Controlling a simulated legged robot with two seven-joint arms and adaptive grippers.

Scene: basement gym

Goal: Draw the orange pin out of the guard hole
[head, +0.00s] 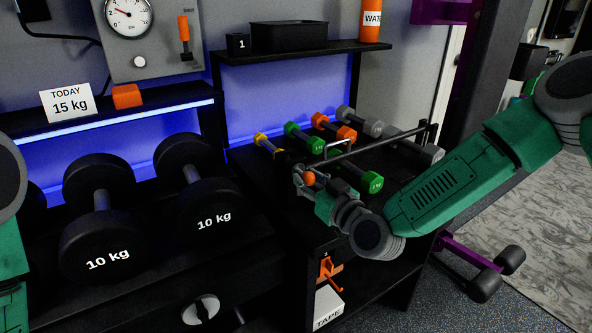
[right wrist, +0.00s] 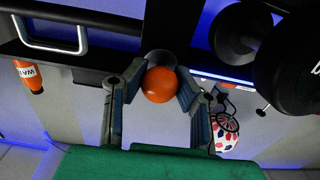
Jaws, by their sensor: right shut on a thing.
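The orange pin shows as a round orange knob (head: 309,178) at the left end of the dark guard bar (head: 380,143) in the head view. In the right wrist view the orange knob (right wrist: 160,85) sits between the two fingers. My right gripper (head: 311,184) is shut on it, with the fingers close on both sides. The pin's shaft and the guard hole are hidden behind the knob and fingers. The guard bar (right wrist: 75,65) with its pale handle (right wrist: 50,48) runs to the left in the wrist view. My left gripper is out of view.
Several coloured dumbbells lie on the rack behind the bar, a green one (head: 365,181) close to my right gripper. Large 10 kg dumbbells (head: 105,225) stand at the left. A shelf with a black bin (head: 289,37) is above. A tape box (head: 328,307) sits below.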

